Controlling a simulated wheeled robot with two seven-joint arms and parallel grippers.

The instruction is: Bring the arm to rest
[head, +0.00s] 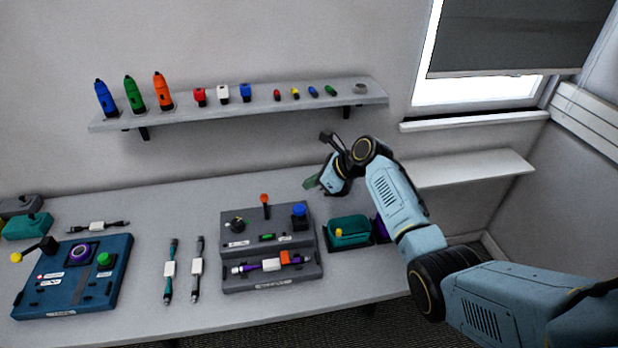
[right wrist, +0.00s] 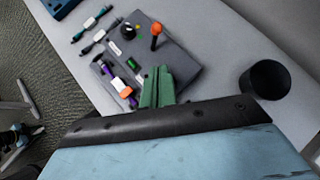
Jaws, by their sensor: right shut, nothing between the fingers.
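My right arm reaches in from the right in the head view. Its gripper (head: 312,183) is raised near the back of the table, behind and right of the grey station. The green fingers also show in the right wrist view (right wrist: 157,88); they are together and empty. The arm hides part of the table's right side. My left gripper is not in view.
A grey station (head: 230,286) holds a purple-and-white cable (head: 271,264). A teal bin (head: 349,231) stands right of it, close to my arm. A blue station (head: 45,310) and loose cables (head: 169,268) lie left. A shelf (head: 180,115) holds tools above.

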